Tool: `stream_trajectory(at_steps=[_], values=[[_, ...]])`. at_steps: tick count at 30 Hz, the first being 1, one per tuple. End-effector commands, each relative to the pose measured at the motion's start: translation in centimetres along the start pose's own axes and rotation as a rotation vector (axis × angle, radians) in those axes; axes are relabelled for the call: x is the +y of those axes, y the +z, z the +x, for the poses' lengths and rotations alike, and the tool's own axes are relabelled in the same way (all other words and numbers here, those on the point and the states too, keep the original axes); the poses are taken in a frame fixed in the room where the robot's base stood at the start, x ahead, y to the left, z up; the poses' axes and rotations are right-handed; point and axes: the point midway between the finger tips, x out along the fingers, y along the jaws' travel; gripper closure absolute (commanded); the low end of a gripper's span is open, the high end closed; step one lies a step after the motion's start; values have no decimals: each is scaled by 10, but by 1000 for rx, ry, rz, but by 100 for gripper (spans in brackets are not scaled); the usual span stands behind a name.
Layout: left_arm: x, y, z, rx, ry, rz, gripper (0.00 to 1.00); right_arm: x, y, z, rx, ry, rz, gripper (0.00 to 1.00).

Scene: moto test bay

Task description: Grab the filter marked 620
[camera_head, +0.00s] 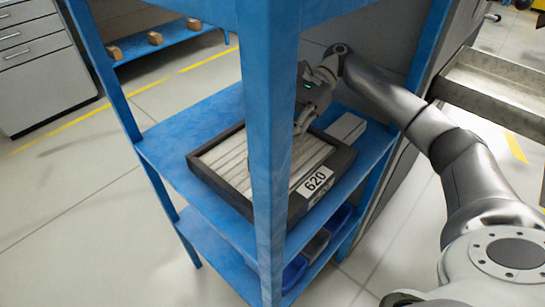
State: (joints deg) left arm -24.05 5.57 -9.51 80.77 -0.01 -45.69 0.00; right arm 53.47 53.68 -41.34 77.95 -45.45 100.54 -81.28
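The filter (227,161) is a flat panel with pale pleats in a dark frame, and a white label (315,181) on its front right edge reads 620. It lies flat on the middle blue shelf. A blue upright post hides part of its middle. My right gripper (302,127) reaches in from the right and points down at the filter's back edge, partly behind the post. I cannot tell whether its fingers touch the frame, or whether they are open or shut. My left gripper is not in view.
The blue rack's front post (270,150) stands between the camera and the filter. A grey flat item (346,128) lies behind the filter on the shelf. Blue bins (293,273) sit on the lower shelf. A metal tray (490,85) is at right. Floor on the left is clear.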

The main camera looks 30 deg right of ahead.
Motion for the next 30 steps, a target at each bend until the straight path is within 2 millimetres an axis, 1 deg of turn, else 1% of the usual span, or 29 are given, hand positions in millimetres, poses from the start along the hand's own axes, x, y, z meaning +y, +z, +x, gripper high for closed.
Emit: stream_trajectory(at_steps=[1, 4, 11, 14, 20, 21, 30], values=[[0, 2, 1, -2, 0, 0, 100, 1, 1, 7, 0, 2, 0, 62], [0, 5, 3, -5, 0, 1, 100, 1, 1, 14, 0, 0, 0, 62], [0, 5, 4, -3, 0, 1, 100, 0, 1, 16, 0, -2, 0, 62], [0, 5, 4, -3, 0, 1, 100, 0, 1, 16, 0, -2, 0, 73], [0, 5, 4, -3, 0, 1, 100, 0, 1, 16, -1, -1, 0, 98], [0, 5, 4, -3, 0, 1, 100, 0, 1, 16, -1, -1, 0, 100], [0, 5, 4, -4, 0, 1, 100, 0, 1, 16, -1, -1, -1, 100]])
